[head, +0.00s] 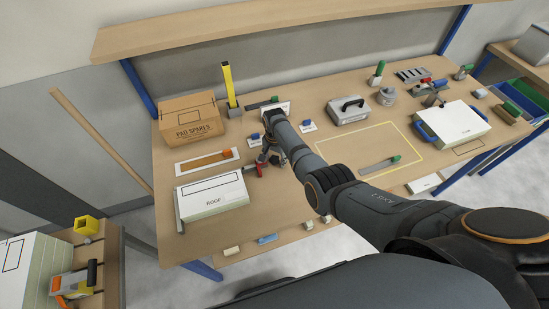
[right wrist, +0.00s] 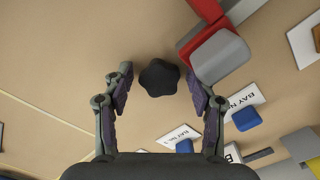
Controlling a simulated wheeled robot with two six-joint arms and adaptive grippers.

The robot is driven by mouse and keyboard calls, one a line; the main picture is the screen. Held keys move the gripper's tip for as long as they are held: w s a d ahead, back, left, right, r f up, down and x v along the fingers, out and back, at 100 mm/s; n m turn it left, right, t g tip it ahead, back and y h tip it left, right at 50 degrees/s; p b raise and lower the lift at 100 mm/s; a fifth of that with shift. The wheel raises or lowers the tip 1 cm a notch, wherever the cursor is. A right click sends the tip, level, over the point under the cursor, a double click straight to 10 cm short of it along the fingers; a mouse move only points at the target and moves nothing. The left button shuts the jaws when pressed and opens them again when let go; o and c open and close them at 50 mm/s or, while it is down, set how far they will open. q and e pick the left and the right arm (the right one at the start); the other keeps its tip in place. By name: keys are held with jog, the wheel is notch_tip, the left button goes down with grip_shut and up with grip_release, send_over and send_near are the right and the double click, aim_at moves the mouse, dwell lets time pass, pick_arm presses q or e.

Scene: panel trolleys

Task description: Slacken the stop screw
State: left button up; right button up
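A dark star-shaped knob (right wrist: 160,78), which looks like the stop screw, shows in the right wrist view. It lies between the fingertips of my right gripper (right wrist: 162,76). The fingers are open, with a gap visible on both sides of the knob. A red part with a grey block (right wrist: 218,55) is just beyond the right finger. In the head view my right gripper (head: 271,151) is low over the bench, by the red part (head: 260,169) at the corner of the white ROOF panel (head: 211,195). The knob cannot be made out clearly there. My left gripper is not in view.
Bay labels with blue blocks (right wrist: 246,119) lie close to the right finger. A grey case (head: 348,110) is to the right. The yellow outlined area is mostly clear.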

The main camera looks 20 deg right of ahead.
aim_at(275, 159)
notch_tip(275, 159, up, 5)
jog(key=p, duration=0.5)
jog(key=shift+r, duration=1.05)
jog(key=shift+f, duration=0.1)
